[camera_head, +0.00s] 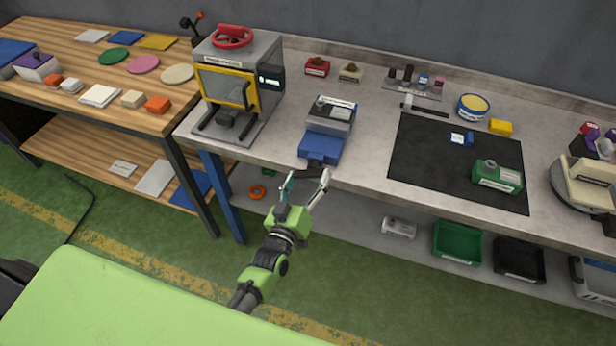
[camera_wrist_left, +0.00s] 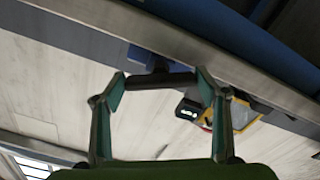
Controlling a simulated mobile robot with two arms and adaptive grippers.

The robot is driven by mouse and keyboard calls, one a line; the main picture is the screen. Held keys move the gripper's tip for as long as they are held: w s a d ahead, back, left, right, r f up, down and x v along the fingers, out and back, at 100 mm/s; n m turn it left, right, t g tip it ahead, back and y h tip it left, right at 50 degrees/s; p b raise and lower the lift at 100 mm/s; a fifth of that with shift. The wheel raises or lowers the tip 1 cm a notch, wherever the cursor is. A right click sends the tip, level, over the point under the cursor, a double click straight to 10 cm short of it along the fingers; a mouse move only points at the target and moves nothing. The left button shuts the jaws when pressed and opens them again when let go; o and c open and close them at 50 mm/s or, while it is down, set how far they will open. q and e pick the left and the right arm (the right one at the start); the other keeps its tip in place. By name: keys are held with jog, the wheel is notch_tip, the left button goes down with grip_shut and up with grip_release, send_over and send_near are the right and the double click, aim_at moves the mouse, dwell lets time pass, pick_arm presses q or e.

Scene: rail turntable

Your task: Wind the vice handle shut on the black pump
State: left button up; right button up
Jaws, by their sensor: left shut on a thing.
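The blue vice (camera_head: 320,147) stands at the front edge of the grey bench. A grey pump-like body (camera_head: 334,113) with a pale label sits at its back; I cannot tell how tightly the jaws hold it. The dark vice handle (camera_head: 312,174) sticks out at the front, past the bench edge. My left gripper (camera_head: 305,183) reaches up to it from below and is shut on it. In the left wrist view the handle (camera_wrist_left: 160,81) is a dark bar lying across between the fingertips of my left gripper (camera_wrist_left: 161,84). My right gripper is not in view.
A press-like machine (camera_head: 240,85) with a yellow frame and red wheel stands left of the vice. A black mat (camera_head: 425,165) with a green pump (camera_head: 497,177) lies to the right. A turntable (camera_head: 560,190) is at far right. Green and black bins are below.

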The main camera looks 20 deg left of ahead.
pick_arm(q)
jog(key=shift+a+f+m, duration=0.1)
jog(key=shift+m, duration=3.45)
jog(key=shift+a+f+m, duration=0.1)
jog(key=shift+m, duration=3.45)
jog(key=o, duration=1.1)
jog(key=shift+r, duration=0.15)
jog(key=shift+s, duration=0.1)
